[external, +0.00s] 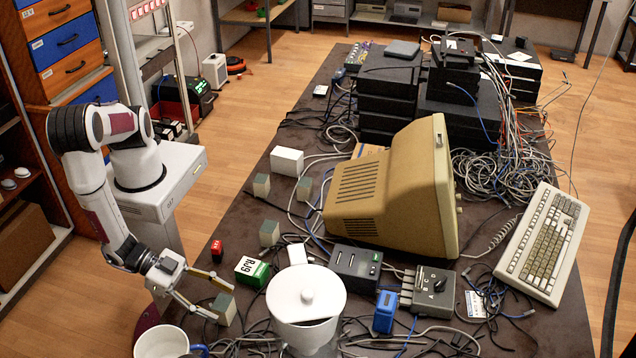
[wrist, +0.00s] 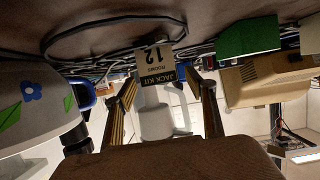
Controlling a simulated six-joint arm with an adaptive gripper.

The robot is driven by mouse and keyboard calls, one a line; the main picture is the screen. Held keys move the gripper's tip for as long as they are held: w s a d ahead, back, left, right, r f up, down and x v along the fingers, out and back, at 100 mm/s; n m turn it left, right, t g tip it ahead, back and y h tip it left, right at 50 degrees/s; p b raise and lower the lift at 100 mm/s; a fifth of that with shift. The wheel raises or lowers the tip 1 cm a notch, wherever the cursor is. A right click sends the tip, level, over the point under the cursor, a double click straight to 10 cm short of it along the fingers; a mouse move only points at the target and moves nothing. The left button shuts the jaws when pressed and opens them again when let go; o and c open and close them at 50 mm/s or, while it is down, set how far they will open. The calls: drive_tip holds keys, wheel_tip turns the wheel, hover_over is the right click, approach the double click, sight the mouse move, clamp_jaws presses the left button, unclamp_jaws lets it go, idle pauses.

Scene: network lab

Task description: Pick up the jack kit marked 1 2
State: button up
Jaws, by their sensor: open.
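The jack kit (wrist: 158,66) shows in the wrist view as a small pale box with a dark label band and the number 12, appearing upside down. It is between and just beyond the fingertips of my gripper (wrist: 167,82), which is open. In the external view, a small grey-green box (external: 225,309) stands on the table between the two spread fingers of my gripper (external: 222,301); its marking is not readable there. I cannot tell whether either finger touches it.
A green-and-white RJ9 box (external: 252,271) and a red item (external: 217,249) are close by. A lidded white pot (external: 305,305) stands to the right, a white mug (external: 162,343) at the front. Similar small boxes (external: 269,233) stand farther back. Cables clutter the table.

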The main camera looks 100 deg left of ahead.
drive_tip(key=shift+x, duration=1.3)
drive_tip(key=c, duration=1.3)
